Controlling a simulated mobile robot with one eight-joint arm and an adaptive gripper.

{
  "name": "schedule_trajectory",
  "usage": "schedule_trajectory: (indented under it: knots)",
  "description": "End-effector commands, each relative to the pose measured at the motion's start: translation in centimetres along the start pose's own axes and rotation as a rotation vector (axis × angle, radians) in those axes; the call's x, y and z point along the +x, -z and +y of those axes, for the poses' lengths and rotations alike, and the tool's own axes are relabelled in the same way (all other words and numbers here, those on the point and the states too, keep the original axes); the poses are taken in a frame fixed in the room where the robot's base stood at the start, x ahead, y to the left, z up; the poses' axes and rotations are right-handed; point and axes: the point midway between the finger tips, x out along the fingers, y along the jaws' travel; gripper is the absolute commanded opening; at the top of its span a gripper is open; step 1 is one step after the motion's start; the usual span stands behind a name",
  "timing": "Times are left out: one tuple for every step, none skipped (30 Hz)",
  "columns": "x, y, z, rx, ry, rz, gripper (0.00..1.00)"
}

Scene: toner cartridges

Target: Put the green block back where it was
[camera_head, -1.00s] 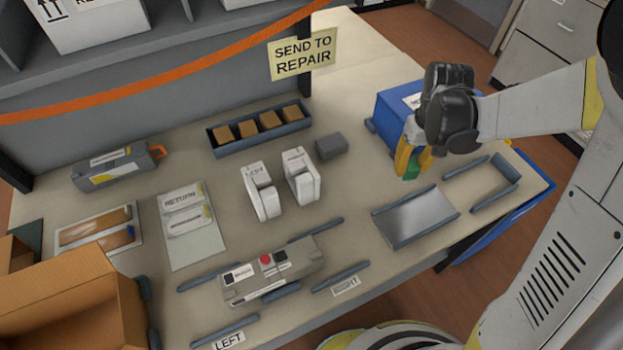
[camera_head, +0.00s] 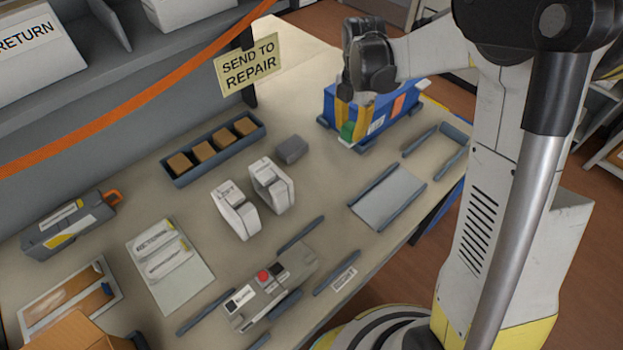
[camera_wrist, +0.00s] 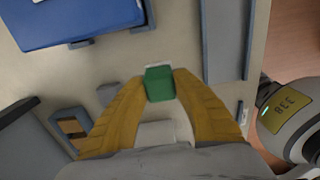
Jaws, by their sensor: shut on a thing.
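The green block (camera_head: 348,131) is held between the yellow fingertips of my gripper (camera_head: 350,126). In the wrist view the green block (camera_wrist: 160,84) sits between the tips of both fingers (camera_wrist: 161,88), with a pale edge showing at its far side. In the head view my gripper points down in front of the left part of the blue box (camera_head: 390,112). The block appears to be above the tabletop; its exact height is hard to tell.
A tray (camera_head: 167,172) with several brown blocks, a small grey block (camera_head: 291,150) and two white cartridges (camera_head: 236,209) (camera_head: 271,185) stand left of my gripper. A metal plate between rails (camera_head: 390,196) lies nearer. Bare table lies between the grey block and the plate.

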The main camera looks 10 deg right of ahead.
Motion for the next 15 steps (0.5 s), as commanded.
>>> schedule_trajectory:
  knots:
    - [0.6,0.7,0.2,-0.012,0.000,0.000,0.00]
    - [0.9,1.2,0.3,-0.016,0.000,0.000,0.00]
    - [1.5,2.0,0.5,-0.017,0.000,0.000,0.00]
    - [2.0,2.8,0.7,-0.018,0.000,0.000,0.00]
    - [2.5,3.5,0.8,-0.018,0.000,0.000,0.00]
    - [3.2,4.6,1.0,-0.018,0.000,0.000,0.00]
    - [3.6,5.3,1.2,-0.017,0.000,0.000,0.00]
    - [4.1,6.0,1.4,-0.017,0.000,0.000,0.00]
    - [4.7,7.0,1.5,-0.016,0.000,0.000,0.00]
    - [5.1,7.7,1.7,-0.016,0.000,0.000,0.00]
    - [5.4,8.2,1.8,-0.016,0.000,0.000,0.00]
    - [5.8,9.0,2.0,-0.014,0.000,0.000,0.00]
    - [6.1,9.5,2.1,-0.015,0.000,0.000,0.00]
    - [6.3,9.8,2.1,-0.013,0.000,0.000,0.00]
    - [6.6,10.3,2.2,-0.012,0.000,0.000,0.00]
